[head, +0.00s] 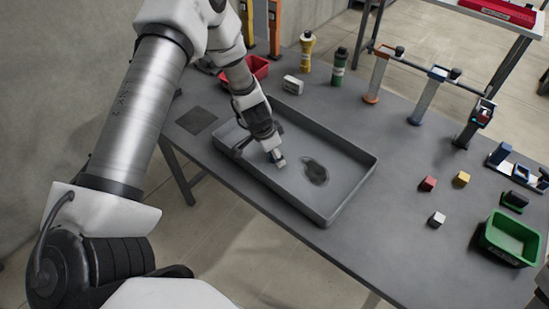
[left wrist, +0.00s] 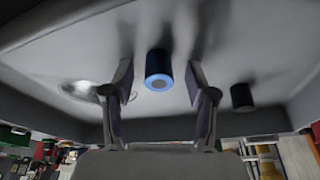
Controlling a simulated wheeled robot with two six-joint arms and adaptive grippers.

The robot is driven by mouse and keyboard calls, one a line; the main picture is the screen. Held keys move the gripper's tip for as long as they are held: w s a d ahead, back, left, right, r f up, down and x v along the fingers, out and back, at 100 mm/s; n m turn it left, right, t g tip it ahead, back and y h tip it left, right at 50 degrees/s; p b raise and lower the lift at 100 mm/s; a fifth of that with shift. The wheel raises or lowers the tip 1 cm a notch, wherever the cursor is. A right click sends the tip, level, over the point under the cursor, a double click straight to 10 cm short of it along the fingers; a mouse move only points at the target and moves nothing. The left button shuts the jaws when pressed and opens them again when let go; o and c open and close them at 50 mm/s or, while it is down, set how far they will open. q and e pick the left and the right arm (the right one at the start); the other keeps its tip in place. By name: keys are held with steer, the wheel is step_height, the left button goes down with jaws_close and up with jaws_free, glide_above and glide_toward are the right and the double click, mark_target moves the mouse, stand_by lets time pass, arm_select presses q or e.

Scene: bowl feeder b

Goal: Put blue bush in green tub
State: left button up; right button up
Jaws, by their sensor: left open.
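The blue bush (left wrist: 158,70), a short cylinder with a blue ring around a dark centre on its facing end, is in the grey tray (head: 345,205). In the left wrist view it sits between the two spread fingers of my left gripper (head: 277,158), with gaps on both sides. The gripper is open and low inside the tray. I cannot make out the bush in the head view. A black cylinder (left wrist: 242,97) lies apart, right of the fingers in the left wrist view. The green tub (head: 484,240) stands at the right of the table and looks empty. My right gripper is not visible.
The tray walls surround my left gripper. Upright posts (head: 425,98), bottles (head: 339,68) and a red bin (head: 258,67) stand behind.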

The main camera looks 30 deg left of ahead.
arm_select(q)
steer(key=shift+s+r, duration=0.25)
steer(key=shift+c, duration=1.4)
steer(key=shift+s, duration=0.1)
steer(key=c, duration=0.6)
jaws_close()
